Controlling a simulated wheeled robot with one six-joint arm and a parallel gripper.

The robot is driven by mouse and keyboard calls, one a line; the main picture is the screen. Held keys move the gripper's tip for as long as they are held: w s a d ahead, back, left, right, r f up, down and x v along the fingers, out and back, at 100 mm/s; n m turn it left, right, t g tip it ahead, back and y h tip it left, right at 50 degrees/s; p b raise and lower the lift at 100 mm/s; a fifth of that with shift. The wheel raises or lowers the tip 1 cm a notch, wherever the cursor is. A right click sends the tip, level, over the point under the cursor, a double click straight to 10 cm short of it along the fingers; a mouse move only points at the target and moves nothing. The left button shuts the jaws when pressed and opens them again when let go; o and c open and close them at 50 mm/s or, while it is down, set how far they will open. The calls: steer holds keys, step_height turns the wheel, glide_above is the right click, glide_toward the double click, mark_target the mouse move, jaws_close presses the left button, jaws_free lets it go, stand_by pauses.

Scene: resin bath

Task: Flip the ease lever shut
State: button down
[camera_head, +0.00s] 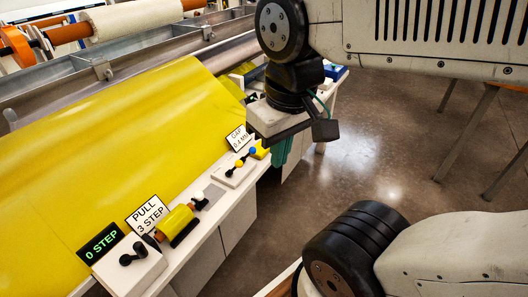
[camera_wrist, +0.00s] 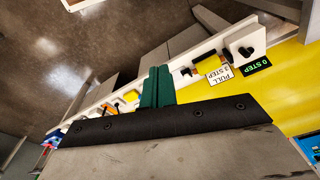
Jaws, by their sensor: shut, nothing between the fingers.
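My gripper (camera_head: 277,163) hangs over the right part of the white ledge, near the gap sign, with its green fingers pointing down. It is shut and empty; the wrist view shows the fingers (camera_wrist: 158,70) together. No part is labelled as the ease lever, so I cannot tell which it is.
A yellow sheet (camera_head: 110,130) slopes behind the ledge. A yellow roller (camera_head: 175,222) stands by the pull sign (camera_head: 148,213). A white box with a black knob (camera_head: 130,262) sits by the step display (camera_head: 101,243). Open floor (camera_head: 370,150) lies right.

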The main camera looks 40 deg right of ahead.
steer(key=w+d+f+m+y, duration=0.4)
steer(key=w+f+m+y, duration=0.1)
steer(key=w+m, duration=0.15)
steer(key=w+d+f+m+y, duration=0.4)
steer(key=w+f+m, duration=0.1)
steer(key=w, duration=0.3)
steer(key=w+d+f+m+t, duration=0.2)
steer(key=d+f+m+t, duration=0.8)
steer(key=d+f, duration=0.7)
steer(key=d+m, duration=0.3)
steer(key=shift+w+f+m, duration=0.2)
steer(key=shift+w+m, duration=0.15)
steer(key=shift+y, duration=0.3)
glide_toward(249, 154)
step_height(249, 154, down, 2)
steer(key=w, duration=0.2)
steer(key=shift+w+a+r, duration=0.15)
steer(key=shift+w+a, duration=0.1)
steer(key=shift+a, duration=0.25)
steer(key=shift+w+a+r, duration=0.1)
steer(key=shift+w+a, duration=0.15)
steer(key=shift+a, duration=0.25)
